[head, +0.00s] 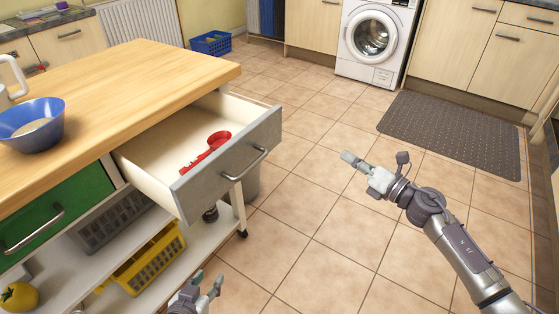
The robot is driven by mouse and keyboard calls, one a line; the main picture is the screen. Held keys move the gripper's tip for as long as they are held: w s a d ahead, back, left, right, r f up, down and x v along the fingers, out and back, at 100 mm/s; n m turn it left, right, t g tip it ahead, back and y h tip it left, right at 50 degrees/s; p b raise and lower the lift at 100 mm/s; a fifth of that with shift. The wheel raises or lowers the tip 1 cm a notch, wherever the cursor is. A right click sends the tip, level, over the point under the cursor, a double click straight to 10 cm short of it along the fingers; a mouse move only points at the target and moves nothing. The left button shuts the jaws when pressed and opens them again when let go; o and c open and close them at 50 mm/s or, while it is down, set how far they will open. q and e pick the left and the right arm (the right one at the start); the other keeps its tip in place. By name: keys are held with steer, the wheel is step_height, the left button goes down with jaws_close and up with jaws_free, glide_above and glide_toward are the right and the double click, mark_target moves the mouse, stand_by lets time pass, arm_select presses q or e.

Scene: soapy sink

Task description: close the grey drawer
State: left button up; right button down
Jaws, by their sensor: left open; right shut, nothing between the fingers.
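The grey drawer (226,170) is pulled out of the wooden-topped cart, and its front with a metal handle (246,164) faces right and toward me. A red tool-like item (207,150) lies inside it. My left gripper (212,279) is low at the bottom edge, in front of the cart and below the drawer, with its fingers apart; it is cut off by the frame. My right gripper (350,159) is shut and empty over the floor, well to the right of the drawer and apart from it.
The cart's worktop (130,85) carries a blue bowl (32,123). A closed green drawer (62,208) is at left. Yellow (150,260) and grey baskets sit on the lower shelf. A dark mat (455,135) lies before the cabinets. The tiled floor between is clear.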

steer(key=s+a+r+n+g+y+b, duration=0.3)
steer(key=s+a+r+n, duration=0.15)
steer(key=n, duration=0.65)
glide_toward(276, 129)
steer(key=b+x, duration=0.1)
steer(key=x, duration=0.5)
steer(key=shift+w, duration=0.15)
arm_select(q)
step_height(276, 129, up, 13)
steer(key=t+h, duration=0.1)
steer(key=t, duration=0.4)
steer(key=shift+w+r, duration=0.15)
steer(key=shift+w, duration=0.2)
arm_select(e)
steer(key=shift+w+a, duration=0.4)
steer(key=shift+a, duration=0.1)
arm_select(q)
steer(key=shift+d, duration=0.1)
